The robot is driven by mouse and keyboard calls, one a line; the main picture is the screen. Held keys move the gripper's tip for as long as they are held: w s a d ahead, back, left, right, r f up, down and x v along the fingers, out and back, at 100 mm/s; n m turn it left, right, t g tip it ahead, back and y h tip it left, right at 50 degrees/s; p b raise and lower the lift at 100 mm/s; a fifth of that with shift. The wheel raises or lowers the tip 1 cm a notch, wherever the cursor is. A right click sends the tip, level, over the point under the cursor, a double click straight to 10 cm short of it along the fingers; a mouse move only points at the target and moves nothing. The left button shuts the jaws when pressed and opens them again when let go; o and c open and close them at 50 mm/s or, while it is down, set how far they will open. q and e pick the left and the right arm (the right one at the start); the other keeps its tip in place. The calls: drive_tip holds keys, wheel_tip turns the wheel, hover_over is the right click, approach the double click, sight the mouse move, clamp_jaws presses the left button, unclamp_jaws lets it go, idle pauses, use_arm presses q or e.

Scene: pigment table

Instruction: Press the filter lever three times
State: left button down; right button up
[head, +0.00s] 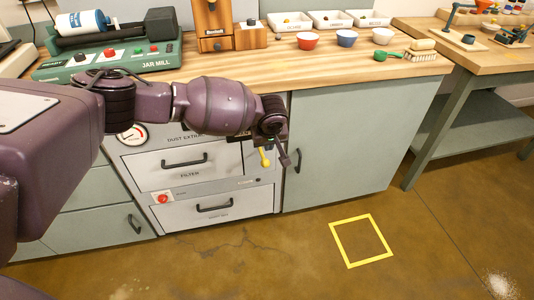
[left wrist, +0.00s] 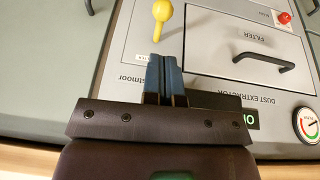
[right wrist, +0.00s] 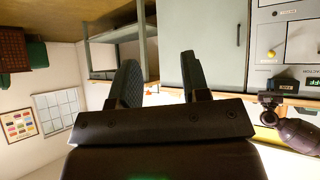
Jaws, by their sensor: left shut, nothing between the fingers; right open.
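The filter lever (head: 265,157) has a yellow knob and sits on the grey dust extractor front, right of the drawer labelled FILTER (head: 190,172). In the left wrist view the yellow lever (left wrist: 162,14) stands just past the fingertips, its knob in line with them; whether they touch cannot be told. My left gripper (left wrist: 164,55) is shut and empty. In the head view my left gripper (head: 282,150) is close beside the lever, partly hidden by my wrist. My right gripper (right wrist: 160,75) is open and empty; its view shows the lever (right wrist: 271,54) far off at the right.
The dust extractor has a red button (head: 163,199) and a dial gauge (head: 132,134). A green cabinet door (head: 340,150) is to its right. The wooden worktop (head: 300,72) above carries a jar mill (head: 110,55) and several bowls. The floor in front is clear, with a yellow square (head: 361,241).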

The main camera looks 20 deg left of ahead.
sight(266, 160)
use_arm(q)
drive_tip(key=b+x, duration=0.3)
drive_tip(key=x, duration=0.6)
drive_tip(key=shift+s+f+b, duration=0.1)
drive_tip(key=shift+s+b, duration=0.1)
drive_tip(key=shift+b, duration=0.15)
drive_tip(key=shift+w+a+f, duration=0.1)
drive_tip(key=shift+w+f, duration=0.2)
drive_tip(key=shift+f, duration=0.05)
use_arm(e)
drive_tip(key=shift+w+a+f+n, duration=0.3)
drive_tip(key=shift+w+f+n, duration=0.2)
drive_tip(key=shift+w+f, duration=0.25)
use_arm(q)
drive_tip(key=shift+r, duration=0.1)
use_arm(e)
drive_tip(key=shift+s, duration=0.2)
use_arm(q)
drive_tip(key=shift+p, duration=0.35)
use_arm(e)
drive_tip(key=shift+d+r, duration=0.1)
drive_tip(key=shift+r, duration=0.2)
